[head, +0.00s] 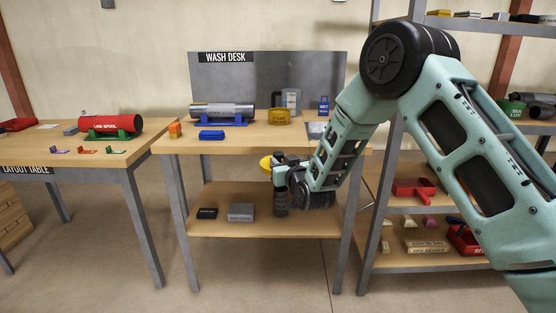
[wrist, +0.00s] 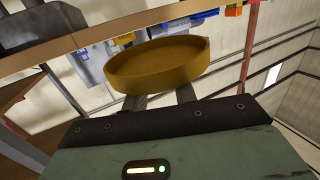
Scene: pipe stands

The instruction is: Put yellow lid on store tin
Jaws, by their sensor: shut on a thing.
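A round yellow lid (wrist: 158,66) is held at its near edge between the fingers of my gripper (wrist: 165,100) in the wrist view. It appears tilted there, with its rim and hollow side showing. In the head view the lid (head: 265,163) shows just left of my gripper (head: 276,162), in front of the wash desk and below its top. My gripper is shut on the lid, and my wrist hides part of it. A yellow round tin-like thing (head: 279,117) stands on the desk top, above and behind my gripper. I cannot tell whether it is the store tin.
The wash desk (head: 250,142) also bears a grey cylinder (head: 222,110) in a blue stand, a grey jug-like thing (head: 290,99) and a blue block (head: 211,135). Its lower shelf (head: 215,227) holds dark and grey blocks. A shelf rack (head: 440,262) stands at the right.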

